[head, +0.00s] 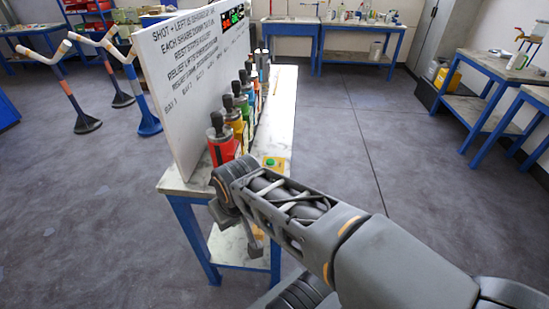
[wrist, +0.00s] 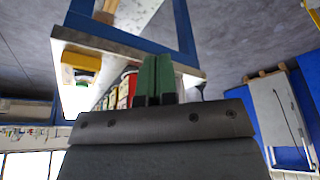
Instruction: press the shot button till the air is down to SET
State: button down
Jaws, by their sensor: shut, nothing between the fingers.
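The green shot button (head: 271,162) sits on a small yellow base (head: 284,166) near the front end of the narrow bench. A lit red and green display (head: 232,17) is at the top of the white board (head: 190,75); its figures are too small to read. In the wrist view my gripper (wrist: 154,60) shows two dark green fingers, shut and empty, with the bench edge behind them. A yellow block (wrist: 80,68) at left there looks like the button's base. In the head view my arm's wrist is in front of the bench end and the fingertips are hidden.
Several coloured vessels with black tops (head: 221,140) stand in a row along the board; the red one is nearest my arm. The narrow bench (head: 178,180) has blue legs. Bent-topped stands (head: 85,123) are at left.

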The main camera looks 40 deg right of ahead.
notch_tip(320, 180, up, 5)
jog(key=m+t+y+p, duration=0.45)
jog(key=m+p, duration=0.55)
jog(key=m, duration=1.2)
send_over(271, 162)
jog(key=shift+w+f, duration=0.1)
jog(key=shift+f, duration=0.05)
jog(key=shift+f+n+b, duration=0.1)
jog(key=shift+n+b, duration=0.2)
notch_tip(271, 162, down, 9)
jog(key=b, duration=0.6)
jog(key=shift+r+b, duration=0.2)
jog(key=shift+b, duration=0.15)
jog(key=shift+f, duration=0.15)
